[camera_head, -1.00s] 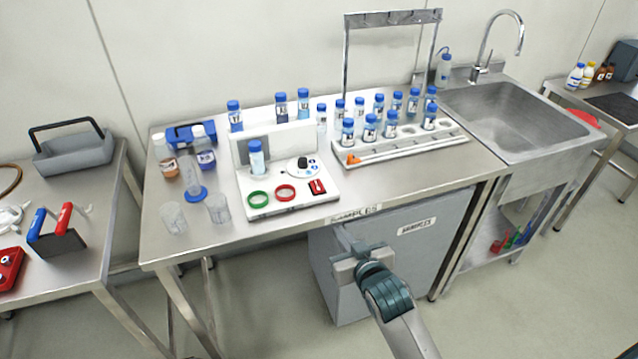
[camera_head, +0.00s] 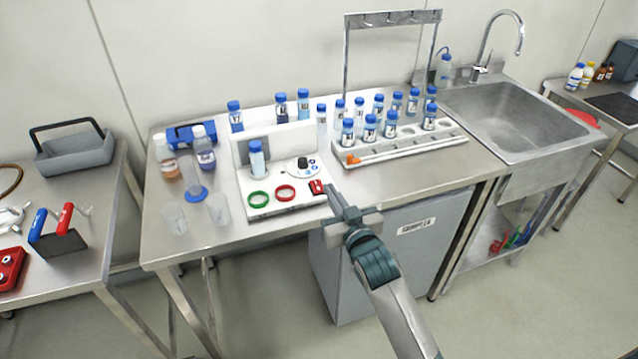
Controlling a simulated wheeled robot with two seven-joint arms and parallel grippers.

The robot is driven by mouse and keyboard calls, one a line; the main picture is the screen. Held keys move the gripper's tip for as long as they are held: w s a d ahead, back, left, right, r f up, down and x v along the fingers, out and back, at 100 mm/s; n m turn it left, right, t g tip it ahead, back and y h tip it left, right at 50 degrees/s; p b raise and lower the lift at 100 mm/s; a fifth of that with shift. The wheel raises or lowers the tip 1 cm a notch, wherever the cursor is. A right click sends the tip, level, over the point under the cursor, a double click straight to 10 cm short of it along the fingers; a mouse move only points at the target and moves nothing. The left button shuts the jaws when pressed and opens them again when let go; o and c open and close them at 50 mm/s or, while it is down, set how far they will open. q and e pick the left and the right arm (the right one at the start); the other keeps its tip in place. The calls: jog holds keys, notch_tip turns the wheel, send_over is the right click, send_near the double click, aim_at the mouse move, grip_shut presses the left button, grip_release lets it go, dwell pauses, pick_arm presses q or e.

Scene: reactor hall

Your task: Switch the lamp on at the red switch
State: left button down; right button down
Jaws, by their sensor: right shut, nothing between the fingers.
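The red switch (camera_head: 317,187) sits at the right front corner of a white device (camera_head: 290,211) on the steel bench. The device also has a black knob (camera_head: 303,162), a green ring (camera_head: 258,199), a red ring (camera_head: 285,192) and a blue-capped bottle (camera_head: 257,158) standing on it. A white upright panel (camera_head: 285,140) stands at its back. My right gripper (camera_head: 335,192) is shut and empty, its tips just right of the red switch. I cannot tell whether they touch it. My left gripper is not in view.
A white rack (camera_head: 400,152) with several blue-capped bottles stands right of the device. Clear beakers (camera_head: 218,208) and a cylinder stand to the left. A sink (camera_head: 520,120) is at the right. The bench front (camera_head: 420,180) below the rack is clear.

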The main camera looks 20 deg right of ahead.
jog(key=p, duration=0.3)
send_over(319, 190)
jog(key=shift+s+f, duration=0.25)
jog(key=shift+s, duration=0.05)
jog(key=shift+w+f, duration=0.25)
jog(key=shift+f, duration=0.9)
jog(key=shift+w+f+p, duration=0.1)
jog(key=shift+f+p, duration=0.25)
jog(key=shift+f, duration=0.6)
